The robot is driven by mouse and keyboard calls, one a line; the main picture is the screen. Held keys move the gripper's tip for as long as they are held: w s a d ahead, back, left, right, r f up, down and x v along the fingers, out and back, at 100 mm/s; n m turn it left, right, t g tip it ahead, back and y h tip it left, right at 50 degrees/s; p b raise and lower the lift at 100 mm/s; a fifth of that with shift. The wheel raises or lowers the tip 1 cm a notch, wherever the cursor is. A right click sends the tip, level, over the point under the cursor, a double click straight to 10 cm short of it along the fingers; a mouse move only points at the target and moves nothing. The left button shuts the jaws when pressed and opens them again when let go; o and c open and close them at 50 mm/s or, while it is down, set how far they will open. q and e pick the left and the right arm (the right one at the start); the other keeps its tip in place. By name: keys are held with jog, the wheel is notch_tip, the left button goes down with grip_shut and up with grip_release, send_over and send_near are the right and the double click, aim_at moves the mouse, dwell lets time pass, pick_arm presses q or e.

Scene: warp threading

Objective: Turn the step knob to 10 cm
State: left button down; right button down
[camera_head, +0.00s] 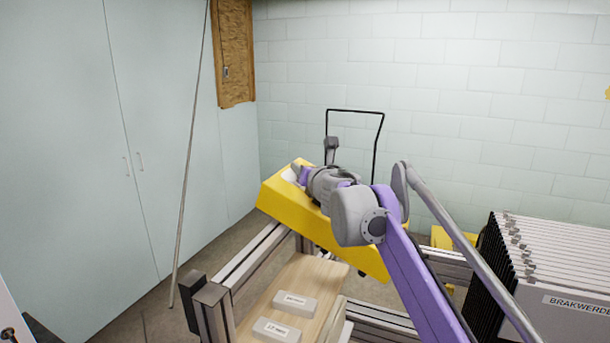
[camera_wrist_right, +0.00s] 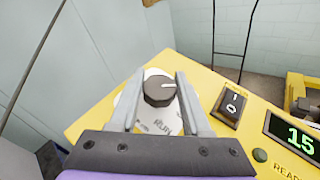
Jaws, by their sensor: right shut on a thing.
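A round black knob (camera_wrist_right: 160,91) with a white pointer line sits on a pale dial plate (camera_wrist_right: 158,120) on top of a yellow box (camera_head: 345,245). The letters RUN show on the plate below the knob; other markings are too small or hidden. My right gripper (camera_wrist_right: 159,88) has one grey finger on each side of the knob and is shut on it. In the head view, the right gripper (camera_head: 297,174) is at the box's upper left end, and the knob is hidden there. My left gripper is not in view.
A black rocker switch (camera_wrist_right: 231,104) and a green display (camera_wrist_right: 291,131) reading 15 are right of the knob. A wooden board (camera_head: 290,283) with two labelled blocks lies on the metal frame below.

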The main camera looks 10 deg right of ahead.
dwell(0.5)
jog(key=shift+c, duration=1.8)
grip_release()
jog(key=s, duration=0.3)
jog(key=s+r, duration=0.1)
jog(key=s, duration=0.6)
jog(key=shift+s+d+r, duration=0.3)
jog(key=shift+s+d, duration=0.05)
jog(key=shift+d, duration=0.05)
jog(key=shift+f, duration=0.1)
